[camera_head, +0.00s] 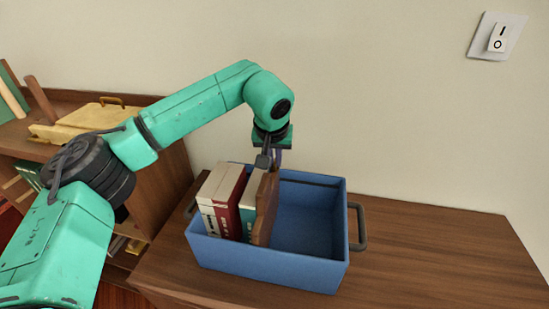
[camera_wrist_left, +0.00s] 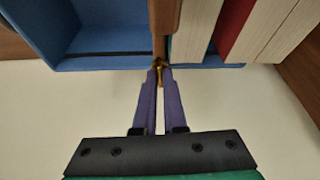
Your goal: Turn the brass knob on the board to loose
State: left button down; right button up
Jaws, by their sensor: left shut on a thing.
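A brown wooden board (camera_head: 265,212) stands upright in a blue crate (camera_head: 323,235), beside several books. In the left wrist view the board (camera_wrist_left: 164,18) shows edge-on. The small brass knob (camera_wrist_left: 159,68) shows at the board's end, between my left fingertips. My left gripper (camera_head: 270,162) reaches down to the back end of the board. In the left wrist view its purple fingers (camera_wrist_left: 160,72) are shut on the knob, which they partly cover. The knob is hidden in the head view, and I cannot tell which way it is turned. My right gripper is not in view.
Red-and-white books (camera_head: 221,195) and a teal book (camera_head: 248,205) stand left of the board. The crate's right part is empty; its metal handle (camera_head: 359,227) sticks out right. The wooden top (camera_head: 440,250) is clear to the right. A wall switch (camera_head: 497,37) is higher up.

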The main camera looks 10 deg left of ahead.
pick_arm(q)
jog(key=n+y+p, duration=0.1)
jog(key=n, duration=0.1)
jog(key=n+p, duration=0.1)
jog(key=n, duration=0.2)
jog(key=shift+w+d+r+y, duration=0.1)
jog(key=shift+d+r+y, duration=0.1)
jog(key=shift+y, duration=0.2)
jog(key=n+g+y+p, duration=0.1)
jog(key=n, duration=0.2)
jog(key=shift+n+p, duration=0.3)
jog(key=shift+p, duration=0.05)
jog(key=n+g+p, duration=0.1)
jog(key=n, duration=0.1)
jog(key=n+g+y+p, duration=0.1)
jog(key=n, duration=0.1)
jog(key=shift+w+d, duration=0.1)
jog(key=shift+w, duration=0.05)
jog(key=shift+w+f+n+g+p, duration=0.1)
jog(key=shift+n+g+p, duration=0.7)
jog(key=shift+n, duration=1.3)
jog(key=c, duration=1)
grip_release()
jog(key=shift+f, duration=0.1)
